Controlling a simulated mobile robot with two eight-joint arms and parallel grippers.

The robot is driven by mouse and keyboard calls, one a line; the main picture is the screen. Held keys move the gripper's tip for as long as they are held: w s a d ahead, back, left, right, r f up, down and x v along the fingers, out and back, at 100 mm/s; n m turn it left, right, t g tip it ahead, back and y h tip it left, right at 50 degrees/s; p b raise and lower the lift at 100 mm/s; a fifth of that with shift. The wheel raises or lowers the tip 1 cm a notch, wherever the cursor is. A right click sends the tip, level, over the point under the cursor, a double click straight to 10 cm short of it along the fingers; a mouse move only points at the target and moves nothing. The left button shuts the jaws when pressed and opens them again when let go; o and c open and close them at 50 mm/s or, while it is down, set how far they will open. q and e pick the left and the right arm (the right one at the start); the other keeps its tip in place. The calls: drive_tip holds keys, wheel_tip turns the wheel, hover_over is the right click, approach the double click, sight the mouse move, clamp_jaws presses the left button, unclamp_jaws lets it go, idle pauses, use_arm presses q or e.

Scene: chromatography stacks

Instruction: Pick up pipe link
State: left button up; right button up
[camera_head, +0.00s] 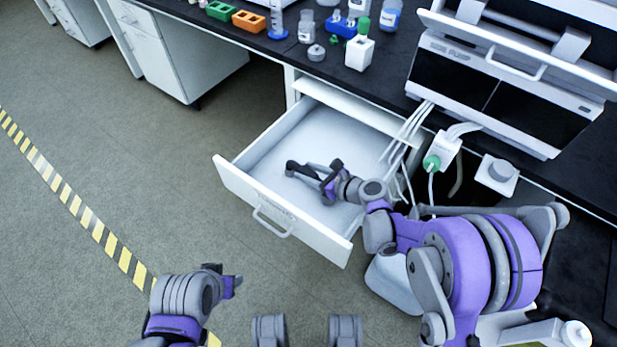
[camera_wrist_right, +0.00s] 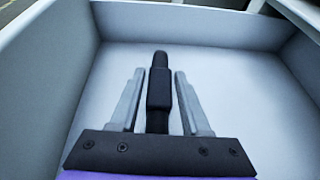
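A black, stepped pipe link (camera_wrist_right: 159,88) lies inside the open white drawer (camera_head: 232,183). In the right wrist view it runs lengthwise between the two grey fingers of my right gripper (camera_wrist_right: 160,85). A narrow strip of pale drawer floor shows on each side of it, so the fingers look apart from it. Its near end is hidden by the gripper body. In the head view my right gripper (camera_head: 308,171) reaches down into the drawer and largely hides the link. My left gripper (camera_head: 228,282) is outside the drawer at the lower left, and its finger opening is unclear.
The drawer walls surround my right gripper. Above is a black bench (camera_head: 340,82) with an orange rack (camera_head: 248,21), a green rack (camera_head: 220,10) and bottles. A chromatography instrument (camera_head: 500,85) with hanging tubes stands right of the drawer. The floor at left is clear.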

clamp_jaws()
